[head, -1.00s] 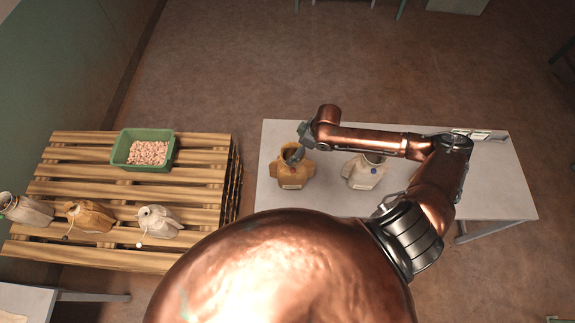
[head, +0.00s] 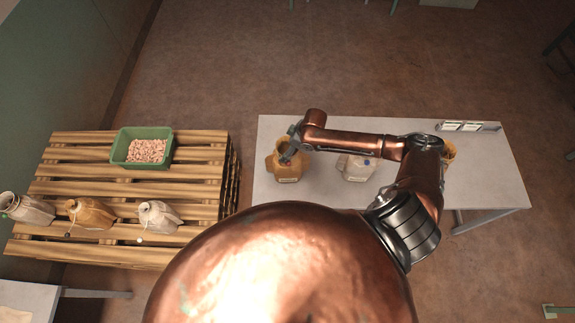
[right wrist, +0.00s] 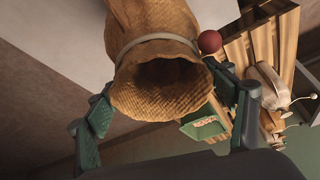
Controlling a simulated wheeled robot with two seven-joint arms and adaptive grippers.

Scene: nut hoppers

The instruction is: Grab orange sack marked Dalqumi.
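An orange-brown sack (head: 290,170) stands on the left part of the grey table, its label too small to read. My right gripper (head: 288,152) is at its open top. In the right wrist view the sack's open neck (right wrist: 160,80), tied with a pale band, lies between the two spread green-padded fingers (right wrist: 170,115), with gaps visible at both sides. Another orange sack (head: 449,152) is partly hidden behind my right arm, and a third orange sack (head: 92,213) lies on the pallet. I cannot read Dalqumi on any of them. My left gripper is not in view.
A whitish sack (head: 357,168) stands on the table (head: 480,190) beneath my right forearm. Pale sacks (head: 160,217) flank the orange one on the wooden pallet (head: 190,186), which also bears a green bin (head: 120,150) of nuts. Label holders (head: 462,127) sit at the table's back edge.

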